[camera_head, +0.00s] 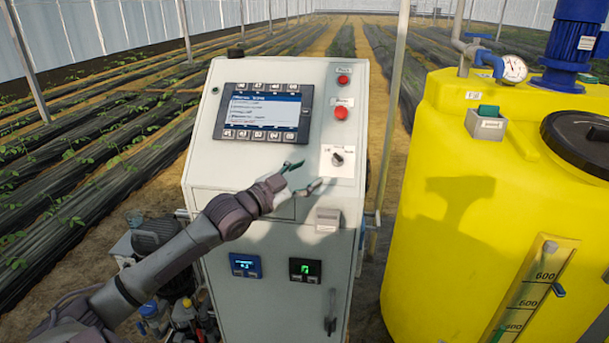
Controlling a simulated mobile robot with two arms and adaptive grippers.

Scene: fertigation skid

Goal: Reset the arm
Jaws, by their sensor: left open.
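My left arm (165,260) reaches in from the lower left across the front of the grey control cabinet (250,205). My left gripper (307,174) is open, its two fingers apart with nothing between them. It is in front of the cabinet's sloped panel, just below and left of the rotary selector knob (337,159) on its white plate. I cannot tell whether a finger touches the panel. My right gripper is not in view.
The cabinet carries a screen (262,112), red buttons (341,113), two small displays (305,269) and a door handle (330,312). A yellow tank (425,240) with a blue motor (575,45) stands close on the right. Pumps and bottles (160,315) crowd the lower left.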

